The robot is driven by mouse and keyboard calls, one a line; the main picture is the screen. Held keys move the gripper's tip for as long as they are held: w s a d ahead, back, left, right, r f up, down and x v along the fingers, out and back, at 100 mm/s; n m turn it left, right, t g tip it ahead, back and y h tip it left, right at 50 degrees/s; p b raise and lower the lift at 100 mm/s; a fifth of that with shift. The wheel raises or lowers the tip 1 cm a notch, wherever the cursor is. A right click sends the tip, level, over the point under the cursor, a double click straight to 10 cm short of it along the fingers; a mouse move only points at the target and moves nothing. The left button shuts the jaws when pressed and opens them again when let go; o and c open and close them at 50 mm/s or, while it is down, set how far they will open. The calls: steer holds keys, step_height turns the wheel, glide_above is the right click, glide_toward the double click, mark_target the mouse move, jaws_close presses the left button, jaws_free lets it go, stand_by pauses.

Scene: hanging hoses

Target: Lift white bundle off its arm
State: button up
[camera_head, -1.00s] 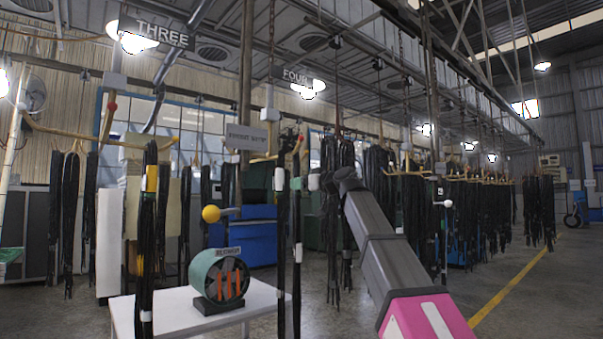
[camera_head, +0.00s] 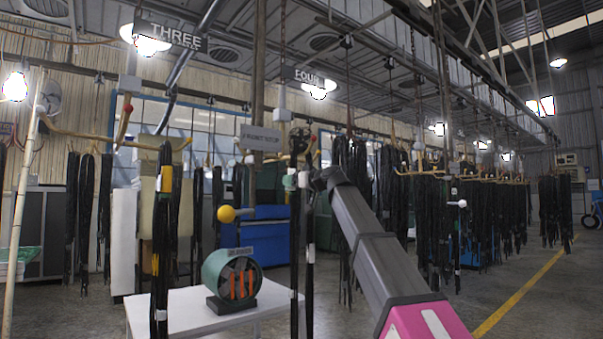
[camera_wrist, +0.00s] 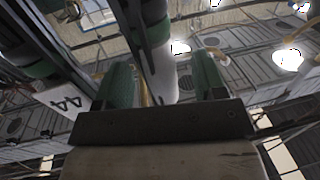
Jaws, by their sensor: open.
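The white bundle, a black hose bundle with a white band (camera_head: 303,180), hangs among dark strands left of my arm's end in the head view. In the wrist view a white banded length (camera_wrist: 155,50) with green at its top runs down between the two green fingers of my gripper (camera_wrist: 163,82). The fingers are open, one on each side of it, with gaps visible. In the head view my gripper (camera_head: 316,180) is at the band's height, close beside it; its fingers are hard to make out. The bundle's upper hang point is unclear.
A green-banded hose (camera_wrist: 38,62) and a tag reading 44 (camera_wrist: 62,101) are close at left in the wrist view. A bundle with a yellow band (camera_head: 165,180) hangs further left. A white table (camera_head: 190,310) with a green blower (camera_head: 230,280) stands below. Floor at right is clear.

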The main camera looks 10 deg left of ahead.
steer(key=shift+w+a, duration=0.45)
steer(key=shift+a, duration=0.1)
steer(key=shift+c, duration=0.3)
jaws_close()
steer(key=shift+r, duration=0.1)
